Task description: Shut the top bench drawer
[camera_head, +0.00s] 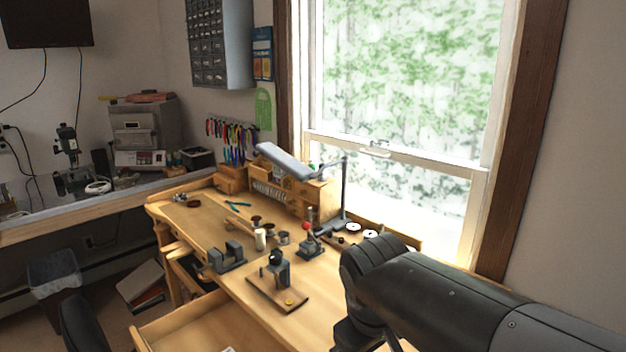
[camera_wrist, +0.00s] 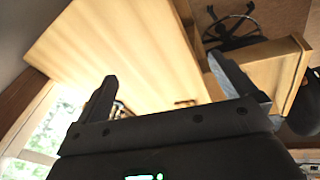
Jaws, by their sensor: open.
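The wooden workbench (camera_head: 215,215) fills the middle of the head view. A wide, pale wooden drawer (camera_head: 185,322) stands pulled out from its front at the lower edge, partly cut off by the frame. I cannot tell for sure that this is the top drawer. In the wrist view, my gripper (camera_wrist: 162,70) is open, its two dark fingers spread apart with nothing visibly held. A broad wooden surface (camera_wrist: 110,45) lies beyond the fingers, and a wooden drawer-like part (camera_wrist: 280,68) shows at the right. I cannot tell whether either finger touches wood. My gripper is hidden in the head view.
A small vise (camera_head: 228,257), a wooden board with a tool (camera_head: 278,290) and a lamp (camera_head: 285,160) stand on the bench. A dark chair (camera_head: 82,325) is at the lower left. The window (camera_head: 405,90) is behind the bench. My arm covers the bench's right side.

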